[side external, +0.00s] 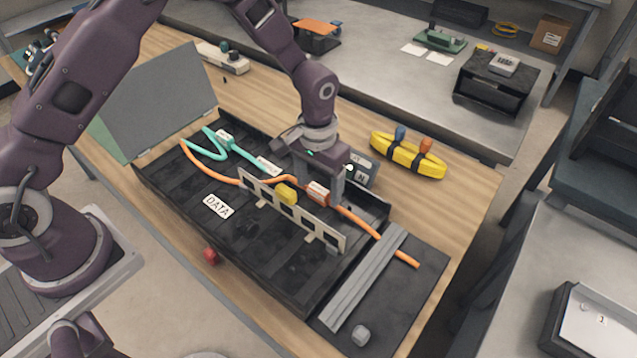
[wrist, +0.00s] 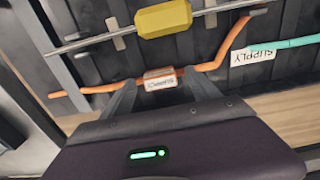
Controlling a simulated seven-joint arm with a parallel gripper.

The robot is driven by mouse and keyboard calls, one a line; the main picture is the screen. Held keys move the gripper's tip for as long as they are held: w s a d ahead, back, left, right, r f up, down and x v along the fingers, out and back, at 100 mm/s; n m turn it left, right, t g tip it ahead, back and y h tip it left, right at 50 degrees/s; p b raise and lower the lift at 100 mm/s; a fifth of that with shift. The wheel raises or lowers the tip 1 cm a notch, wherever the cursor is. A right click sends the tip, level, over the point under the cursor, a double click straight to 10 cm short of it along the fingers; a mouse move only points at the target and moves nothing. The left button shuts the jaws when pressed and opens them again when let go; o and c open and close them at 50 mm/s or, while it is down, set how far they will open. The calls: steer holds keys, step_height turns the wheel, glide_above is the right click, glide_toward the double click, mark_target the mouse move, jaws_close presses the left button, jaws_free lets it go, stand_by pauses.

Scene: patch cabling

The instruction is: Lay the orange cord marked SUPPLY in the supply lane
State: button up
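The orange cord (side external: 364,221) crosses the black tray (side external: 170,177) and passes the slotted divider. Its far-right end lies over the grey ribbed strip. It also shows in the wrist view (wrist: 100,88). Its white-and-orange tag (wrist: 160,80) sits between the two fingertips of my gripper (wrist: 161,88), seen also in the side view (side external: 318,190). Whether the fingers press on the tag is unclear. A white SUPPLY label (wrist: 253,55) lies on the tray floor, beside the teal cord; the side view shows that label partly (side external: 268,167). A DATA label (side external: 217,206) lies on the near side.
The slotted divider (side external: 330,233) stands across the tray, with a yellow block (side external: 287,193) on it. The teal cord (side external: 200,150) loops at the tray's left. A grey open lid (side external: 150,95) stands behind. A yellow cable bundle (side external: 408,157) lies right of the tray.

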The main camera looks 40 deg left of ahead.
steer(key=shift+r, duration=0.1)
step_height(320, 180, up, 7)
stand_by(0.5)
stand_by(0.3)
steer(key=s+a+r+t, duration=0.1)
steer(key=s+a+r, duration=0.25)
steer(key=r, duration=0.45)
steer(key=s+a+r+t, duration=0.1)
steer(key=s+a+r, duration=0.1)
steer(key=s+r, duration=0.45)
steer(key=s+a+r+t, duration=0.1)
steer(key=s+a+r, duration=0.1)
steer(key=s, duration=0.6)
steer(key=s+a+r+t, duration=0.2)
steer(key=s+r, duration=0.2)
steer(key=s, duration=0.3)
steer(key=shift+s+r, duration=0.15)
steer(key=shift+s, duration=0.25)
